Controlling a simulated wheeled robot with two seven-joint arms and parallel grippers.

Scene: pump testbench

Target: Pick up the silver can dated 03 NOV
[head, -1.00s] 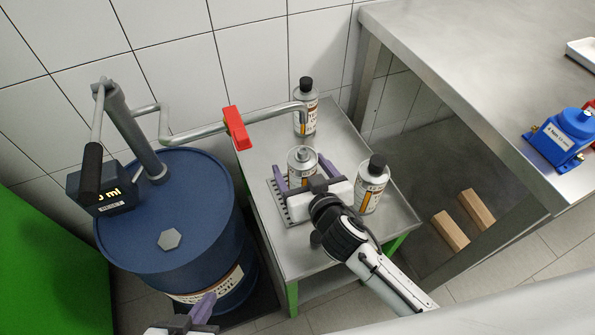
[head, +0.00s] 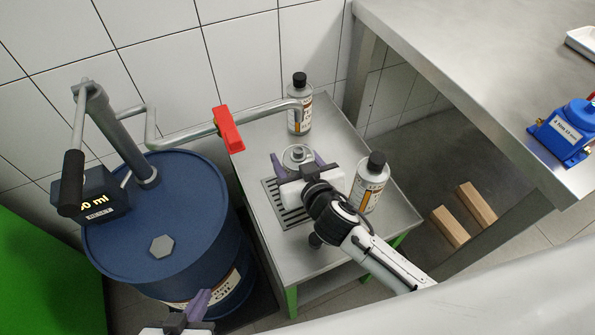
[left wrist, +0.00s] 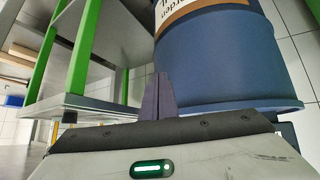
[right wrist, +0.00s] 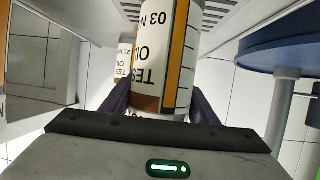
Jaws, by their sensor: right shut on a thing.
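The silver can dated 03 NOV (right wrist: 165,60) fills the middle of the right wrist view, upside down, with an orange stripe and part of its date readable. My right gripper (head: 297,168) is shut on this can, one purple finger on each side. I cannot tell whether its base touches the grate. My left gripper (head: 198,304) is low beside the blue drum; its fingers are together and empty in the left wrist view (left wrist: 158,98).
The blue drum (head: 200,200) is left of the small metal table (head: 262,150). A workbench (head: 450,60) is at right.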

